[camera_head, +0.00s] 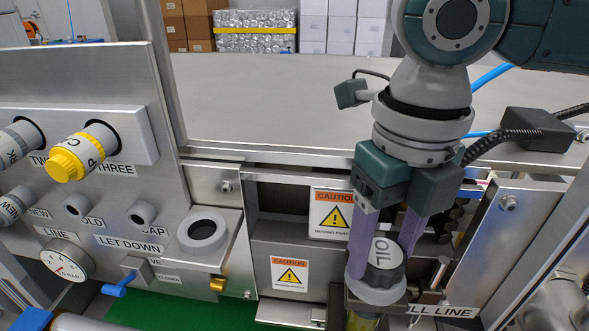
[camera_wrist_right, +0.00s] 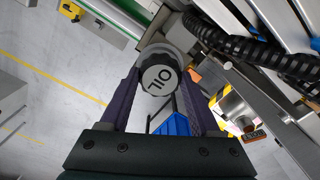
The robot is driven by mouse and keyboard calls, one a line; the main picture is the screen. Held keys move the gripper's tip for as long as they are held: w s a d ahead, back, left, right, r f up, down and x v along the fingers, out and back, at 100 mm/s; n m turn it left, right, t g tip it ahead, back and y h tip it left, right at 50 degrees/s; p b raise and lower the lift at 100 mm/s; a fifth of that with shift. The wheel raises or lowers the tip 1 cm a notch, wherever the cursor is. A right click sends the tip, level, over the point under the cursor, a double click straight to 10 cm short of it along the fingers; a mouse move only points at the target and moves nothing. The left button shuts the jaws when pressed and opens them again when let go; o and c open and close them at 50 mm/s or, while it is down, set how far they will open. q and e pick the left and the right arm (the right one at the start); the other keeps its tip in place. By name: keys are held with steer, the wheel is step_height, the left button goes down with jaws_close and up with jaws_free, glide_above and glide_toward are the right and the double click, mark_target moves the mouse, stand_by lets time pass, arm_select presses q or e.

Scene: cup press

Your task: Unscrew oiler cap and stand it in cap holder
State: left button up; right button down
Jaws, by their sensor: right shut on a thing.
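The oiler cap (camera_head: 386,252) is a black ribbed knob with a white "OIL" top, above a pale grey collar (camera_head: 378,291). Below it shows a yellowish part of the oiler (camera_head: 362,322). My right gripper (camera_head: 383,262) points down with a purple finger on each side of the cap, shut on it. In the right wrist view the cap (camera_wrist_right: 160,76) sits between the fingertips. Whether the cap is loose from the oiler cannot be told. The cap holder appears to be the grey ring with a dark hole (camera_head: 203,229), on a ledge beside the "CAP" label. My left gripper is out of view.
A panel on the left carries a gauge (camera_head: 66,262), a yellow-ended cylinder (camera_head: 80,154) and a blue-handled valve (camera_head: 118,287). Caution-marked plates (camera_head: 290,273) stand between the ring and the oiler. A slanted metal rail (camera_head: 530,232) is close on the right.

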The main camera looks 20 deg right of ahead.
steer(key=n+p, duration=0.1)
steer(key=n, duration=0.2)
steer(key=shift+r, duration=0.1)
steer(key=shift+n, duration=1.5)
steer(key=shift+p, duration=0.3)
steer(key=shift+n, duration=0.5)
steer(key=shift+n+p, duration=0.3)
steer(key=shift+n, duration=0.7)
steer(key=shift+c, duration=0.2)
jaws_free()
